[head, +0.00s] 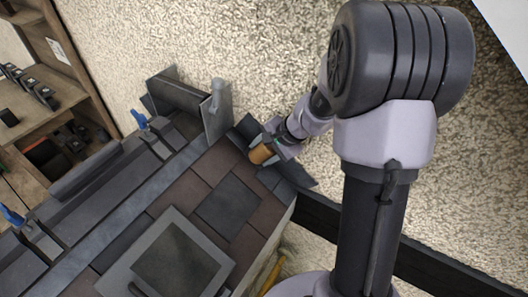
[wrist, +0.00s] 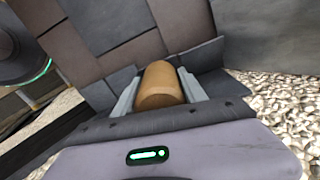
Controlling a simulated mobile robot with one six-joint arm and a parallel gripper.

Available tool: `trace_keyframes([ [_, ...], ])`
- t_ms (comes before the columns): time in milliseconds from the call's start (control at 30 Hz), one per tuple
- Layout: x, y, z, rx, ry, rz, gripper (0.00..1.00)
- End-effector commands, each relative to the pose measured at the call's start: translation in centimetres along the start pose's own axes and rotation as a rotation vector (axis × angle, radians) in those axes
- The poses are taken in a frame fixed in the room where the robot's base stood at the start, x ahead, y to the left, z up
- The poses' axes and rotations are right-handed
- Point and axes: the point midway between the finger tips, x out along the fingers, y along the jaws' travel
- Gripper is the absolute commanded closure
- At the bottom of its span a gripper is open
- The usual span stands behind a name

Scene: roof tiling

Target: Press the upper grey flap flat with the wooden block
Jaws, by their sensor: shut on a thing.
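The wooden block (head: 261,154), a rounded orange-brown piece, is held between the fingers of my gripper (head: 267,152). The wrist view shows the block (wrist: 160,84) between the two pale fingers of the gripper (wrist: 160,90). The block is over the upper corner of the tiled roof. Dark grey flap-like pieces show on both sides of it: one up and left (head: 247,127), and one down and right (head: 291,181) that sticks out past the roof edge. My gripper partly hides them, so I cannot tell whether the block touches a flap or how flat it lies.
Brown and grey tiles (head: 185,192) cover the roof, with a framed skylight (head: 170,262) low in it. A grey upright plate with a pipe (head: 216,112) stands left of my gripper. Pale gravel (head: 280,50) surrounds the roof. A wooden shelf (head: 50,75) is at far left.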

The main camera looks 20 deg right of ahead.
Motion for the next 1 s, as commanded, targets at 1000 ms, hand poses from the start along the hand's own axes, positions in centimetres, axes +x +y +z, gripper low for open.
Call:
trace_keyframes([
  [1000,2.7,0.1,0.0,0.0,-0.001,0.0,0.92],
])
